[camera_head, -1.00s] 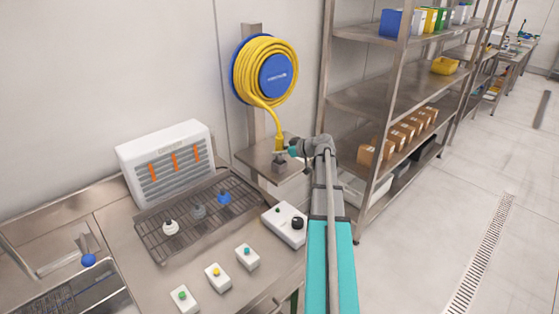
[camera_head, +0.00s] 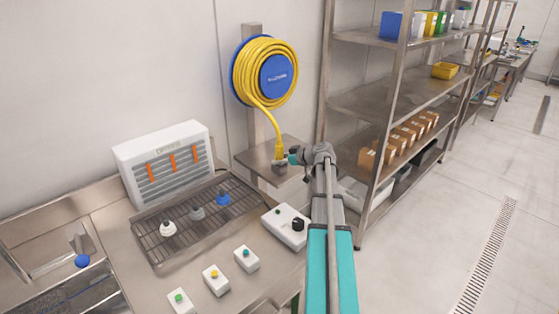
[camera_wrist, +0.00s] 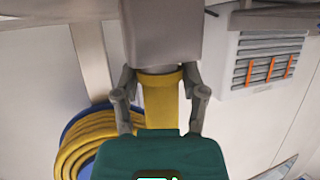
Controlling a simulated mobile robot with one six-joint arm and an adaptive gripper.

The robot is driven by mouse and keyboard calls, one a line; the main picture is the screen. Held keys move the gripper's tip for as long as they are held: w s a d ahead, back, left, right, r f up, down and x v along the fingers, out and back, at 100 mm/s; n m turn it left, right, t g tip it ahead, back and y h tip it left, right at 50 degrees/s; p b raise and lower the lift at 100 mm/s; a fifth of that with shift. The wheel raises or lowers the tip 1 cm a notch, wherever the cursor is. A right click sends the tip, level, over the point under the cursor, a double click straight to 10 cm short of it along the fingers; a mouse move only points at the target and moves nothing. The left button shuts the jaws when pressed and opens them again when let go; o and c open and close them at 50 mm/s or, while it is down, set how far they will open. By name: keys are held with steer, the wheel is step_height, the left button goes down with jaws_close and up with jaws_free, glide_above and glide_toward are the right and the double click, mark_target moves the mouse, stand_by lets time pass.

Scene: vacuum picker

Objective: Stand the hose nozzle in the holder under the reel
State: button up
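The yellow hose nozzle (camera_head: 279,153) hangs at the end of the yellow hose, upright over the small steel shelf under the reel. My gripper (camera_head: 291,158) reaches in from the right at its lower part. In the wrist view my gripper (camera_wrist: 161,88) has its grey fingers on both sides of the yellow nozzle (camera_wrist: 162,105) and appears shut on it. The grey block-like holder (camera_head: 280,168) stands on the shelf directly below the nozzle. A grey block, apparently the holder (camera_wrist: 160,32), covers the nozzle's tip in the wrist view; its depth inside cannot be told.
The blue reel (camera_head: 277,76) with coiled yellow hose hangs on a post above the steel shelf (camera_head: 254,156). A steel rack (camera_head: 371,100) stands close to the right. A white control box (camera_head: 286,226) and a drying grid (camera_head: 165,250) are on the bench.

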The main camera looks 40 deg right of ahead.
steer(key=shift+o, duration=0.8)
steer(key=shift+r, duration=0.15)
steer(key=shift+r, duration=0.1)
steer(key=p+v, duration=0.4)
steer(key=v, duration=0.8)
steer(key=shift+p, duration=0.4)
